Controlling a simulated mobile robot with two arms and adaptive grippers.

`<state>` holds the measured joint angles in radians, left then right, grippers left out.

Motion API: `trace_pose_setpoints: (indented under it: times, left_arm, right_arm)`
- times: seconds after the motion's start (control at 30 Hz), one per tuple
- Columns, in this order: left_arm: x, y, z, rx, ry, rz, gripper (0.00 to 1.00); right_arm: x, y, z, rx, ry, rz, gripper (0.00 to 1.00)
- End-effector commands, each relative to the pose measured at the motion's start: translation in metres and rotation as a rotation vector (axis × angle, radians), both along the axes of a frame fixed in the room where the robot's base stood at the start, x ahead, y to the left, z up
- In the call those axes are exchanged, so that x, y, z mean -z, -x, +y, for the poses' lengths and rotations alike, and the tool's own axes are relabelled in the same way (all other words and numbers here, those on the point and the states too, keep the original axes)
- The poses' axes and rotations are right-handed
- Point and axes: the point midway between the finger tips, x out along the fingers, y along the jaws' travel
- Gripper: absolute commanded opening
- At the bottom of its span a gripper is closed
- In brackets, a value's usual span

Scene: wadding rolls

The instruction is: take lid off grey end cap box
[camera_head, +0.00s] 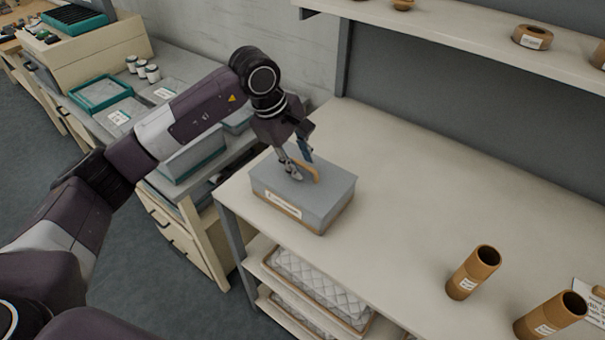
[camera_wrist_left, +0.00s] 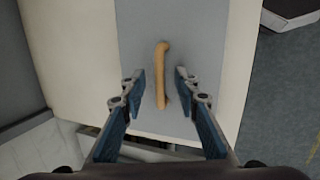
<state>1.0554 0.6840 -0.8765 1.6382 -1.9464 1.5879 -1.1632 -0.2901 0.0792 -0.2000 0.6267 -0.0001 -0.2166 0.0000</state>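The grey end cap box (camera_head: 327,204) stands on the bench near its left end, with a white label on its front. Its grey lid (camera_head: 268,170) is on it and carries a tan bar handle (camera_head: 313,173). My left gripper (camera_head: 298,172) is over the lid at the handle. In the left wrist view the open fingers of the left gripper (camera_wrist_left: 160,88) stand on both sides of the handle (camera_wrist_left: 161,75), with a gap on each side. The grey lid (camera_wrist_left: 195,30) lies beneath. My right gripper is not in view.
The bench top (camera_head: 420,195) is clear to the right of the box. Two brown cardboard tubes (camera_head: 473,272) (camera_head: 550,315) stand at its front right. A shelf (camera_head: 450,45) with rolls (camera_head: 532,37) hangs above the back. Drawers and teal trays (camera_head: 100,93) are at left.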

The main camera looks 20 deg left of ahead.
Motion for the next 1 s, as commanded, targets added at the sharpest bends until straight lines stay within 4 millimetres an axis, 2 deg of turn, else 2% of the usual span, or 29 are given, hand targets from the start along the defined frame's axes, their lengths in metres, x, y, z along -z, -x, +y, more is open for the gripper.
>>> trace_pose_setpoints:
  times: [0.03,0.2,0.27,0.77,0.87,1.0]
  left_arm:
    - [0.000,0.000,0.000,0.000,0.000,0.000,0.23]
    - [0.000,0.000,0.000,0.000,0.000,0.000,0.05]
    - [0.000,0.000,0.000,0.000,0.000,0.000,0.00]
    - [-0.003,0.000,0.000,0.000,0.001,-0.002,0.00]
    - [-0.010,-0.001,0.000,0.000,0.002,-0.003,0.00]
    - [-0.029,-0.001,0.000,0.000,0.002,-0.006,0.00]
  right_arm:
    - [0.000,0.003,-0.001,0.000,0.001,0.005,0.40]
    - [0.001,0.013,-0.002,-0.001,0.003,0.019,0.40]
    - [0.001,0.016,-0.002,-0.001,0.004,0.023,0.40]
    - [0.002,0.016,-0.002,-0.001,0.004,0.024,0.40]
    - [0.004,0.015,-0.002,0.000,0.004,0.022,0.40]
    - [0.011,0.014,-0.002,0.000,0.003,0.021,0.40]
